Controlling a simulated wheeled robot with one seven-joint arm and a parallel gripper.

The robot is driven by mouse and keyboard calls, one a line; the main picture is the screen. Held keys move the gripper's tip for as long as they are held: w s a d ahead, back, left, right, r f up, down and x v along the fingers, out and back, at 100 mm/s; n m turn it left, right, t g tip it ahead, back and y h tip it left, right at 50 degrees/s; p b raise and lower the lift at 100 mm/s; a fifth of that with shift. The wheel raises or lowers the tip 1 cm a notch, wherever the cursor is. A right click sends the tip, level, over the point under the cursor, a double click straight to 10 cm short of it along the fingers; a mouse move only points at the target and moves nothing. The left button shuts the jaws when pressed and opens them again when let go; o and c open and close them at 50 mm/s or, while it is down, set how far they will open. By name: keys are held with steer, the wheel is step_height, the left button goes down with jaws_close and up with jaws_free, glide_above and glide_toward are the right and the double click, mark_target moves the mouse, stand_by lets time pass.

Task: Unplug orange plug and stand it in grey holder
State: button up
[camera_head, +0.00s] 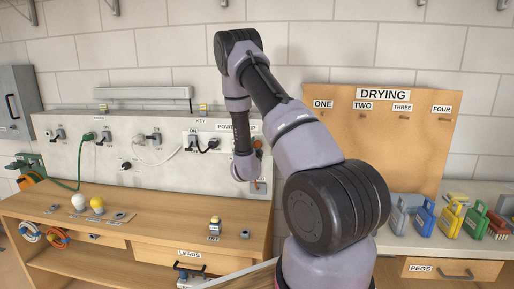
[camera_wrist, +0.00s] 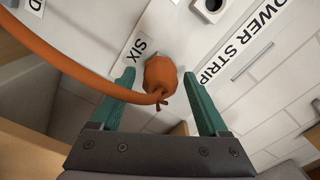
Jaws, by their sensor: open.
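The orange plug (camera_wrist: 160,76) sits at the power strip beside the SIX label in the wrist view, with its orange cord (camera_wrist: 85,80) running off to the upper left. My gripper (camera_wrist: 158,80) is open, with one green finger on each side of the plug; I cannot tell whether either finger touches it. In the head view a bit of orange (camera_head: 257,144) shows behind my wrist at the right end of the strip, mostly hidden. A small grey block (camera_head: 245,234) on the wooden bench may be the grey holder; I cannot tell for sure.
Other plugs sit on the wall panel, including a green one (camera_head: 88,136) with a green cord. Coloured cases (camera_head: 424,216) line the right-hand counter. The bench front is mostly clear.

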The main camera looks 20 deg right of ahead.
jaws_close()
steer(key=shift+s+a, duration=0.4)
steer(key=shift+s, duration=0.2)
stand_by(0.4)
steer(key=shift+v, duration=1.2)
